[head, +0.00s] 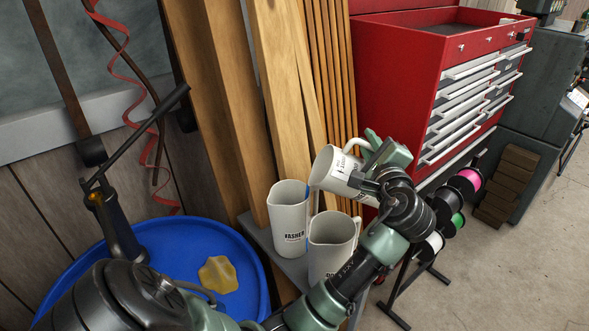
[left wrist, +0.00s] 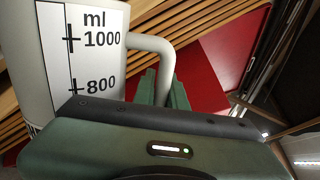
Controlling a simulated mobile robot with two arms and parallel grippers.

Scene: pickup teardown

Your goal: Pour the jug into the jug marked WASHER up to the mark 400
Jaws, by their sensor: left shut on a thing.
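The jug marked WASHER (head: 289,220) is pale grey and stands upright on a small grey shelf (head: 259,234). My left gripper (head: 376,152) is shut on the handle of another pale jug (head: 335,172). That jug is held raised and tilted, its mouth toward the left, close above and right of the WASHER jug's rim. No stream of liquid shows, and I cannot tell the level in either jug. In the left wrist view the held jug (left wrist: 90,52) shows an ml scale with 1000 and 800, and the green fingers at its handle. My right gripper is not in view.
A third jug (head: 332,250), its label partly hidden by my arm, stands beside the WASHER jug. A blue drum (head: 251,258) with a yellow patch is at left. Timber (head: 281,90) leans behind. A red tool cabinet (head: 400,75) and a spool rack (head: 433,245) are right.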

